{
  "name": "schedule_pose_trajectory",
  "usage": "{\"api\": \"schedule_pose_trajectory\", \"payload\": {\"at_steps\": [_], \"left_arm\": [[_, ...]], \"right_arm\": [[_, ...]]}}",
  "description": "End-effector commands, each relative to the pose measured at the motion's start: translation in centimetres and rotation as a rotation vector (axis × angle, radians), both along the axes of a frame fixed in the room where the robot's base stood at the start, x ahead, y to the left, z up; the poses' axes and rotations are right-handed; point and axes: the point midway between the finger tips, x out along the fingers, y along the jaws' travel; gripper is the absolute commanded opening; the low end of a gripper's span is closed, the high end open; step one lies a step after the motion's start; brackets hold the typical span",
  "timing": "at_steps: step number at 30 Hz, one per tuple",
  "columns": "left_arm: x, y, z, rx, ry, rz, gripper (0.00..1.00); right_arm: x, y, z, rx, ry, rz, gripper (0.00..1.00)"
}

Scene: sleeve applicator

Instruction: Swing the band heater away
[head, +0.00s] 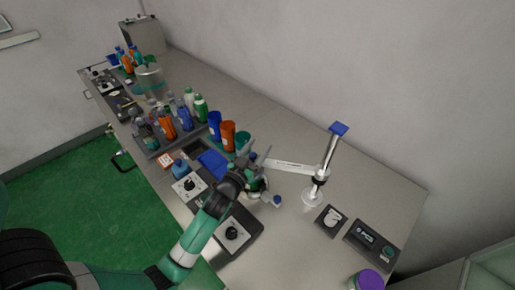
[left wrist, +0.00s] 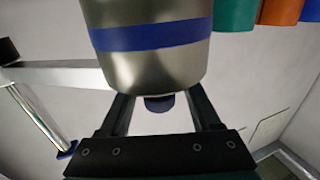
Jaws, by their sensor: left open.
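The band heater is a metal drum with a blue stripe (left wrist: 150,45), filling the top of the left wrist view. In the head view my wrist hides most of it. A pale swing arm (head: 290,165) joins it to an upright post (head: 328,158) with a blue top and round base. A dark blue knob (left wrist: 160,103) shows beneath the drum, between my fingers in the picture; a blue-ended knob (head: 277,200) also shows in the head view. My left gripper (left wrist: 160,108) is open, fingers on either side of the knob; contact cannot be told. My right gripper is not in view.
A tray of bottles (head: 165,140) and orange and blue cups (head: 228,134) stand left of and behind my gripper. Control boxes (head: 234,235) lie near the front edge, others (head: 370,244) at right. A purple-lidded jar (head: 370,280) is nearest. Bench beyond the swing arm is clear.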

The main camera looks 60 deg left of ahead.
Motion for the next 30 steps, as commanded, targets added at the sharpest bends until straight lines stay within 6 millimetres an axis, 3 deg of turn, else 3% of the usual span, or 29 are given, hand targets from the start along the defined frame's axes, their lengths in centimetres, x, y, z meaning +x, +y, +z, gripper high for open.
{"api": "schedule_pose_trajectory", "payload": {"at_steps": [2, 12, 30], "left_arm": [[-0.02, -0.01, 0.00, 0.000, 0.000, 0.000, 0.60], [-0.03, -0.04, 0.00, 0.000, 0.000, 0.000, 0.00], [-0.04, -0.04, 0.01, 0.001, -0.001, 0.000, 0.00]], "right_arm": [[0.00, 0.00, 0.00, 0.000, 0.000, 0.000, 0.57], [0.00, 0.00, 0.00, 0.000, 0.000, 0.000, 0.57], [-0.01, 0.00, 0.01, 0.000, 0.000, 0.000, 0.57]]}}
